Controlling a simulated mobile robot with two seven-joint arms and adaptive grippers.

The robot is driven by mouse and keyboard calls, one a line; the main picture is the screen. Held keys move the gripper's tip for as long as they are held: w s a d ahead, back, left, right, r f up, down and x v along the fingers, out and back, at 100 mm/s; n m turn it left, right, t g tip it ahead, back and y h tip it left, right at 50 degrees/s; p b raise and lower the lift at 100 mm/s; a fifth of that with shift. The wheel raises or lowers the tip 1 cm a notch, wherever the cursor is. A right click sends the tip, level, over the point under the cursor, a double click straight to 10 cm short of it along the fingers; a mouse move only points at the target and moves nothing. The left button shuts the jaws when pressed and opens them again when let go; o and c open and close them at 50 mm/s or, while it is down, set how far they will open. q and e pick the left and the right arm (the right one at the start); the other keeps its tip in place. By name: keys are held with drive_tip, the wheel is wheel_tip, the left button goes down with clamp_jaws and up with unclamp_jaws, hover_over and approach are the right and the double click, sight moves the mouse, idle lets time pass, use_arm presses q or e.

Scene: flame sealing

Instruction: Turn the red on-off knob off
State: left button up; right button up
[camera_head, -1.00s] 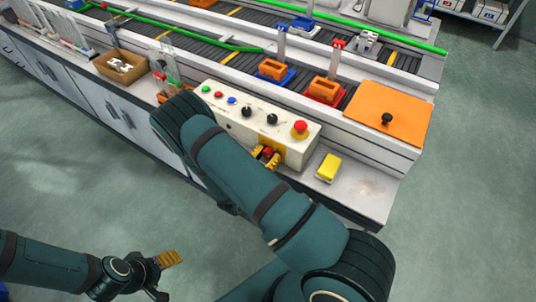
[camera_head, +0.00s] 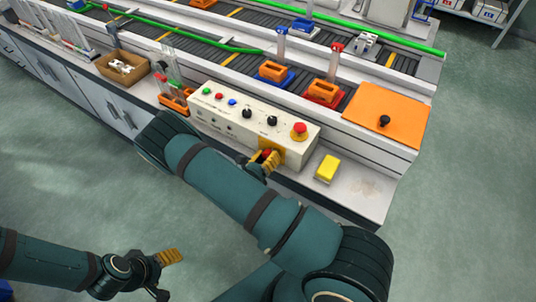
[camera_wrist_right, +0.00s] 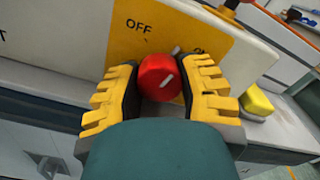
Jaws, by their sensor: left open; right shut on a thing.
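The red on-off knob (camera_wrist_right: 158,78) sits on a yellow plate (camera_wrist_right: 140,32) with the printed word OFF, in the right wrist view. The white line on the knob tilts up to the right, pointing toward the partly hidden ON label rather than OFF. My right gripper (camera_wrist_right: 163,95) is shut on the knob, a yellow ridged finger on each side. In the head view my right gripper (camera_head: 263,163) is at the front of the white control box (camera_head: 215,122), mostly hiding the knob. My left gripper (camera_head: 164,275) is open and empty, low at the left over the floor.
A red mushroom button (camera_head: 299,130) and black knobs (camera_head: 272,120) stand on the box top. A yellow block (camera_head: 327,168) lies right of the box. An orange board (camera_head: 390,112), a cardboard box (camera_head: 122,68) and a tube rack (camera_head: 174,101) are nearby. The floor is clear.

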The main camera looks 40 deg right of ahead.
drive_tip(key=shift+n, duration=0.5)
